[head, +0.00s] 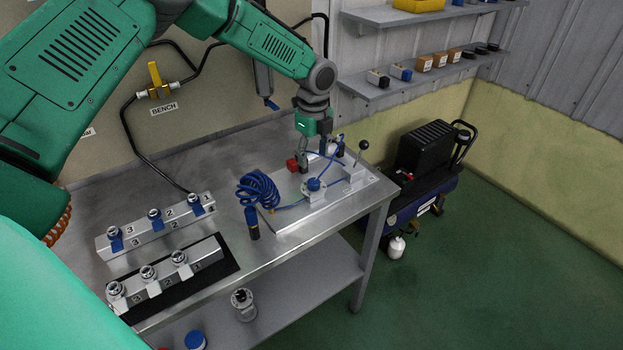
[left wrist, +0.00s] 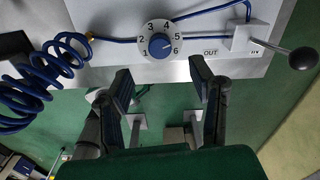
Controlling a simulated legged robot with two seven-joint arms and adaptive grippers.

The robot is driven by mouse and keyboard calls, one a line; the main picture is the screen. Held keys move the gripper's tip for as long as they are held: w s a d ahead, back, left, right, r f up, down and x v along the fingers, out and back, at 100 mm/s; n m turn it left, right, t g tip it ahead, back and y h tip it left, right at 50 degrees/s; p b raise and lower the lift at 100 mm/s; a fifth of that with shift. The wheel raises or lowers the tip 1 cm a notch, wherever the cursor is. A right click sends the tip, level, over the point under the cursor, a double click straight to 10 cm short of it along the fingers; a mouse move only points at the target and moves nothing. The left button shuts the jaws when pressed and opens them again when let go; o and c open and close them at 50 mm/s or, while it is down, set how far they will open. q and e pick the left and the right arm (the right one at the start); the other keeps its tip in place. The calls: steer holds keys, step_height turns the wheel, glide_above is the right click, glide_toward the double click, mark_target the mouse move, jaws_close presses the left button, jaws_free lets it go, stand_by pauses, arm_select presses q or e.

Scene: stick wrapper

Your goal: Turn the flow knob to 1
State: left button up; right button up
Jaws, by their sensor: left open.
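The flow knob (left wrist: 158,47) is a round blue knob on a white dial numbered 1 to 6, on a pale panel in the left wrist view. A small pale mark on it seems to face the 5 and 6 side; the exact setting is hard to tell. In the head view the knob (head: 314,185) sits on the plate on the bench. My left gripper (head: 304,165) is over the plate, just behind the knob in that view. In the left wrist view my left gripper (left wrist: 161,81) has its fingers apart and empty, with the knob beyond their tips. My right gripper is not in view.
A lever with a black ball (left wrist: 303,58) stands right of the knob, by the OUT label. A coiled blue hose (head: 258,189) lies left of it. A red block (head: 292,166) is close to the gripper. Numbered metal blocks (head: 157,229) stand at the bench's left.

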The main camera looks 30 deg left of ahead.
mark_target(315, 181)
arm_select(q)
steer(key=f, duration=0.1)
steer(key=d+f, duration=0.1)
steer(key=f, duration=0.3)
steer(key=shift+d+f+p, duration=0.1)
steer(key=shift+d+p, duration=0.15)
steer(key=shift+p, duration=0.1)
steer(key=f, duration=0.1)
steer(key=a+f, duration=0.1)
steer(key=f, duration=0.1)
steer(key=shift+a+f, duration=0.1)
steer(key=shift+a, duration=0.05)
steer(key=shift+a+f, duration=0.35)
steer(key=shift+a, duration=0.1)
steer(key=shift+d, duration=0.2)
steer(key=shift+d+r, duration=0.15)
steer(key=shift+d, duration=0.15)
steer(key=c, duration=0.4)
steer(key=shift+d+r, duration=0.1)
steer(key=shift+d, duration=0.15)
steer(key=c, duration=0.7)
steer(key=shift+d, duration=0.15)
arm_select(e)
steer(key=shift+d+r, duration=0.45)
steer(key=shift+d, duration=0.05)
